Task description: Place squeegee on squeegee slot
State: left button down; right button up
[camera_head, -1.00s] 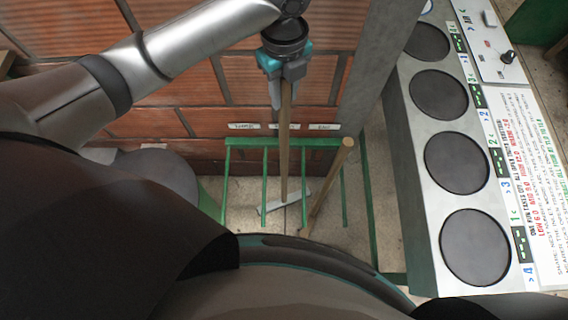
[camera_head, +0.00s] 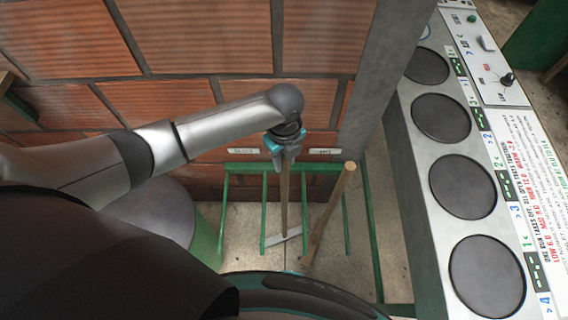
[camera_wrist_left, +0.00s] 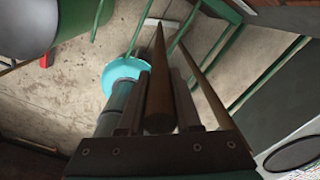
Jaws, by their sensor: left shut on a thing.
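My left gripper (camera_head: 283,150) is shut on the wooden handle of the squeegee (camera_head: 284,195). The squeegee hangs nearly upright with its pale flat head (camera_head: 281,239) at the bottom, close to the floor; I cannot tell whether it touches. In the left wrist view the handle (camera_wrist_left: 160,95) runs between the fingers to the head (camera_wrist_left: 162,23). The green rack (camera_head: 264,205) with several bars stands against the brick wall. In the head view the squeegee lies between two middle bars; its depth against the rack is unclear. My right gripper is not in view.
Another wooden pole (camera_head: 330,212) leans in the rack just right of the squeegee. Small wall labels (camera_head: 325,151) sit above the rack, partly hidden by the gripper. A grey post (camera_head: 375,75) and a control console (camera_head: 440,180) with round black discs stand at the right.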

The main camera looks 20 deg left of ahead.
pick_arm(q)
jog(key=shift+f, duration=1.25)
jog(key=c, duration=0.6)
grip_release()
notch_tip(320, 180, up, 12)
jog(key=shift+r+p, duration=0.15)
jog(key=shift+p, duration=0.9)
